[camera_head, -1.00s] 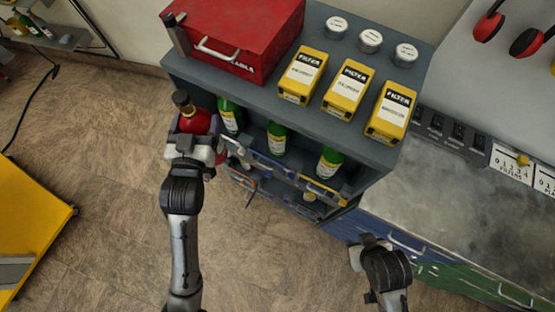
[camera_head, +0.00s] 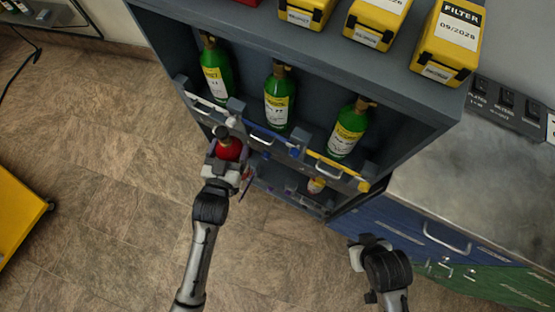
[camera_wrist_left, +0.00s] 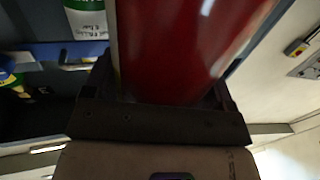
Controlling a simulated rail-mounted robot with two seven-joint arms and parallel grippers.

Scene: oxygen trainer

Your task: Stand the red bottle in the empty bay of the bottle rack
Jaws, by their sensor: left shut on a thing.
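The red bottle (camera_head: 230,149) is in my left gripper (camera_head: 226,164), which is shut on it. The bottle's dark valve points up, and it is held in front of the grey bottle rack (camera_head: 400,82), near the left part of the upper rail. In the left wrist view the red bottle (camera_wrist_left: 180,45) fills the space between the fingers. The upper shelf holds three green bottles (camera_head: 278,97). The lower shelf is mostly hidden; a bottle with a yellow label (camera_head: 316,185) shows there. My right gripper (camera_head: 366,246) is low at the right, its fingers unclear.
A rail with blue and yellow latches (camera_head: 275,142) runs along the shelf front. Yellow filter boxes (camera_head: 447,42) stand on top of the rack. A workbench with blue drawers (camera_head: 405,222) adjoins at the right. Floor is clear at the left; a yellow cart (camera_head: 20,200) stands farther left.

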